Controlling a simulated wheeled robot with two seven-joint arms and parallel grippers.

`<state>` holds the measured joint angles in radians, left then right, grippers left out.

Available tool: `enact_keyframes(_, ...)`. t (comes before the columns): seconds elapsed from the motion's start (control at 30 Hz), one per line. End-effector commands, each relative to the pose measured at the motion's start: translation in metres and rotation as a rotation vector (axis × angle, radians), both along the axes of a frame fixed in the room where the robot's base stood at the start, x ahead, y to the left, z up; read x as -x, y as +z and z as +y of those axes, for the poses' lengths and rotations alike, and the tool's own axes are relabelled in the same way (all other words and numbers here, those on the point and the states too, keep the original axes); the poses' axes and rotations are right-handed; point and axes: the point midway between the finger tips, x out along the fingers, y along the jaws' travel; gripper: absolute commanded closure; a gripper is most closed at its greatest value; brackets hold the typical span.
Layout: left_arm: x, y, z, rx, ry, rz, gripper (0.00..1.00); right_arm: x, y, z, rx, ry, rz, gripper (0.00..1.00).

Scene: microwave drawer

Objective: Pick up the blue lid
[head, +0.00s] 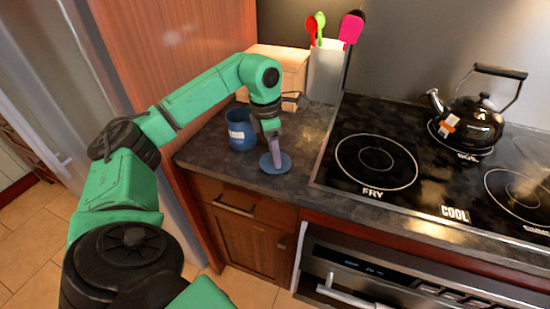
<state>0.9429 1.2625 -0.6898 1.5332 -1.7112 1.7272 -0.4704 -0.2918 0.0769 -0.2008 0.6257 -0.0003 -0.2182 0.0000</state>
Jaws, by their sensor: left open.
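The blue lid (284,166) is a flat disc lying on the dark countertop near its front edge. My left gripper (276,163) points down right over the lid, and its fingers hide part of it. The gripper is open; whether the fingertips touch the lid, I cannot tell. My right gripper is not in the picture.
A wooden box (280,68) and a pale utensil holder (326,72) stand at the back. The black stovetop (375,190) with a kettle (473,122) lies to the right. A drawer (236,207) is below the counter.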

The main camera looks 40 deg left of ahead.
Motion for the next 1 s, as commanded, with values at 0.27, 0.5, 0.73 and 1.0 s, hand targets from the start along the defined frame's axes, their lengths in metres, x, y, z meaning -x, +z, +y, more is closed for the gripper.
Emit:
enact_keyframes(0.27,0.000,0.000,0.000,0.000,0.000,0.000,0.80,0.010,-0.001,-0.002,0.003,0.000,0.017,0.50)
enact_keyframes(0.5,0.000,0.000,0.000,0.000,0.000,0.000,1.00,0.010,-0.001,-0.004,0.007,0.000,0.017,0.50)
enact_keyframes(0.73,-0.001,0.008,0.000,0.000,0.000,-0.001,1.00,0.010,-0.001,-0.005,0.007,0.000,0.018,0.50)
enact_keyframes(1.0,-0.002,0.083,-0.001,0.004,-0.003,-0.011,1.00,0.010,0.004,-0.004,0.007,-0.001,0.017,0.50)
